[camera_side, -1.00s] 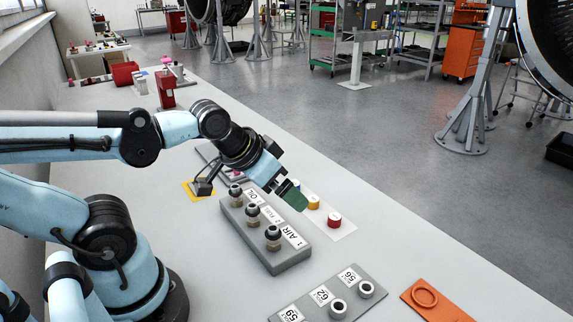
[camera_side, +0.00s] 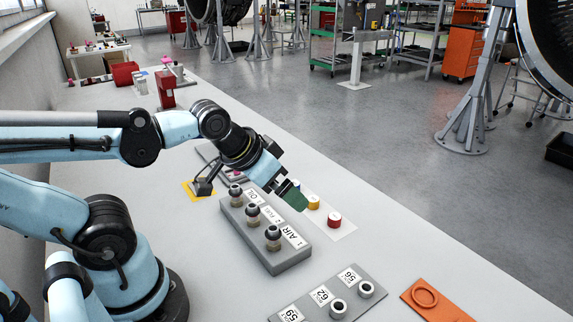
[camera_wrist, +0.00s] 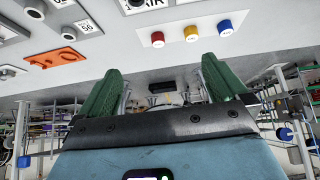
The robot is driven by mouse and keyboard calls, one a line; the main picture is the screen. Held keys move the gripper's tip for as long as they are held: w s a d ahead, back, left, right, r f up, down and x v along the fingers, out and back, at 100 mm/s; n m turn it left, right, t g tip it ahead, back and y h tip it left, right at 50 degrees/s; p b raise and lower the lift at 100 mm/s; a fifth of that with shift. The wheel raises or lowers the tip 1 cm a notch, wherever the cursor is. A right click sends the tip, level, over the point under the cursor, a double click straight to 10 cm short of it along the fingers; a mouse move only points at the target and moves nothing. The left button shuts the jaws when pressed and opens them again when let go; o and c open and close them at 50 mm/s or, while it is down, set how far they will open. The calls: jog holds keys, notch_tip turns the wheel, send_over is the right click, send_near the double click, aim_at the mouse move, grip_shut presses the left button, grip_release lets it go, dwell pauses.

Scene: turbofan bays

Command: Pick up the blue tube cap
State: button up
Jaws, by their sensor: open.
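The blue tube cap (camera_wrist: 225,27) stands on a white strip at the end of a row of three caps in the wrist view. In the side view only a sliver of the blue cap (camera_side: 296,183) shows behind my gripper. My gripper (camera_side: 298,200) has green fingers and hangs above the table, near the caps. Its fingers are spread in the wrist view (camera_wrist: 158,76), with nothing between them. The blue cap lies outside the fingers in that view.
A yellow cap (camera_side: 314,202) and a red cap (camera_side: 334,220) stand in the same row. A grey block (camera_side: 262,245) with several dark fittings stands beside them. A grey plate (camera_side: 323,297) with light rings and an orange plate (camera_side: 436,303) lie nearer. The table right of the caps is clear.

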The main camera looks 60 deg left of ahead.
jog(key=shift+c, duration=0.2)
jog(key=c, duration=0.7)
jog(key=shift+c, duration=0.2)
jog(key=n+g, duration=0.7)
jog(key=n, duration=2.3)
send_over(295, 183)
jog(key=f, duration=0.8)
jog(key=shift+s+d+f, duration=0.1)
jog(key=shift+s+f, duration=0.1)
jog(key=shift+s, duration=0.15)
jog(key=shift+w+f, duration=0.2)
jog(key=shift+f, duration=1.1)
jog(key=shift+w+f, duration=0.15)
jog(key=shift+f, duration=1.15)
